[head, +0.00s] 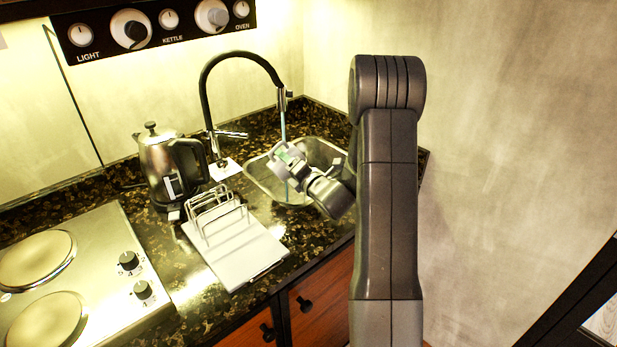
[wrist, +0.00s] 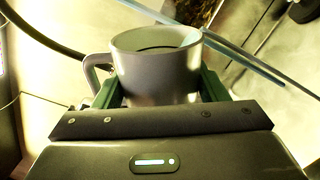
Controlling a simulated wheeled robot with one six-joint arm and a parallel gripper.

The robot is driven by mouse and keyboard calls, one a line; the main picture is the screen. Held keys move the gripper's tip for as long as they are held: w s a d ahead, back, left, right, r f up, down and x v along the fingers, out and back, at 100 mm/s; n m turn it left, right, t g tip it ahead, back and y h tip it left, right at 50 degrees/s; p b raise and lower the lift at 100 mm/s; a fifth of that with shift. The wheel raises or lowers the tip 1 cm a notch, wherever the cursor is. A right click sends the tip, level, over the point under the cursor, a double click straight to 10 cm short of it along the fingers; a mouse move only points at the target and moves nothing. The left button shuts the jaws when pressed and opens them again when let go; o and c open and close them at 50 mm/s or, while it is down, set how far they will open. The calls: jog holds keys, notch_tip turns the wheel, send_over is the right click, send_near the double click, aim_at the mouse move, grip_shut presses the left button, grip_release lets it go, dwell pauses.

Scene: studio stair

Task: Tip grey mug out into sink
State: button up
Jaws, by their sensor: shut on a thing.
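The grey mug (wrist: 155,75) is between the green-padded fingers of my gripper (wrist: 158,92) in the wrist view. Its handle points left, and a dark line shows inside below the rim. In the head view my gripper (head: 288,163) is over the sink (head: 268,187), near the stream of water from the tap; the mug is hard to make out there. The steel sink is set into the dark speckled counter, partly hidden by my arm. The black tap (head: 206,95) arches over it, with a thin bluish stream falling from its spout.
A steel kettle (head: 160,160) stands left of the sink. A white rack (head: 215,212) is on a white board (head: 240,255) in front. A hob (head: 80,262) with two plates is at the left. A wall closes the right side.

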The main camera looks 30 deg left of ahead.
jog(key=shift+m+p, duration=0.3)
jog(key=shift+w+r+m+p, duration=0.15)
jog(key=shift+r+m+p, duration=0.25)
jog(key=shift+m+p, duration=0.75)
dwell(0.6)
jog(key=shift+w+d+f+m+p, duration=0.4)
jog(key=shift+w+m+p, duration=0.15)
jog(key=shift+w+p, duration=0.1)
dwell(1.1)
jog(key=shift+w+d+f+m, duration=0.15)
jog(key=shift+w+f+m, duration=0.2)
jog(key=shift+m, duration=0.55)
dwell(0.6)
